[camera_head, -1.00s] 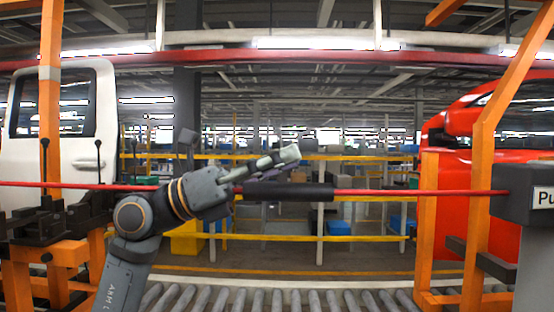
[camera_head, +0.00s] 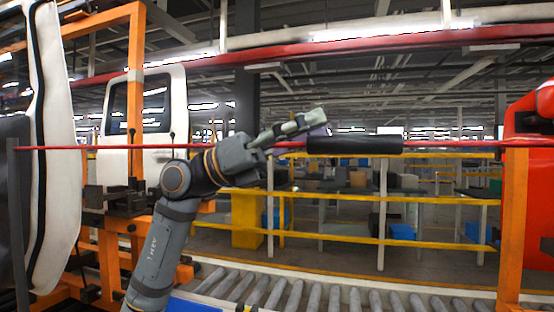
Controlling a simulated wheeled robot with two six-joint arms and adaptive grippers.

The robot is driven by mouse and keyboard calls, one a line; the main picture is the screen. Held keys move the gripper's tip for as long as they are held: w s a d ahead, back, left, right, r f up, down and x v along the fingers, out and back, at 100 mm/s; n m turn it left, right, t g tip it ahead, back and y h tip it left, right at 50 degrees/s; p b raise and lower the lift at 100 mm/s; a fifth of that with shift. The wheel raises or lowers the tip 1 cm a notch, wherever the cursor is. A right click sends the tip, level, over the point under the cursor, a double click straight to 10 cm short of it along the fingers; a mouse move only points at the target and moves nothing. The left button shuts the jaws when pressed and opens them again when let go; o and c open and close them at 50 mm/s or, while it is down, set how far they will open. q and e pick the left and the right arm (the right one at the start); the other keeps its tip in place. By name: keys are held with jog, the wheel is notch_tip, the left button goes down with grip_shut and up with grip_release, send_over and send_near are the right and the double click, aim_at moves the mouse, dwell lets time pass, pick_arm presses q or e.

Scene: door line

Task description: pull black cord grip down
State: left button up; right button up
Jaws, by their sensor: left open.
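The black cord grip (camera_head: 354,145) is a dark sleeve on a taut red cord (camera_head: 450,143) that runs across the view. The cord is close to level. My left gripper (camera_head: 312,121) is open, with its fingers pointing right. It is just above the cord, at the upper left of the black grip. I see a small gap between the fingertips and the grip, though the depth between them is hard to judge. Part of the cord is hidden behind my left gripper and wrist. My right gripper is not in view.
A white door (camera_head: 143,110) sits in an orange frame (camera_head: 135,70) at left, with another white panel nearer. An orange post (camera_head: 512,230) and a red car body (camera_head: 530,115) stand at right. A roller conveyor (camera_head: 330,295) runs below, with yellow rails (camera_head: 350,240) behind.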

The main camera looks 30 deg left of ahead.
pick_arm(q)
jog(key=b+v, duration=0.4)
jog(key=v, duration=0.1)
jog(key=shift+a, duration=0.15)
dwell(0.5)
dwell(0.4)
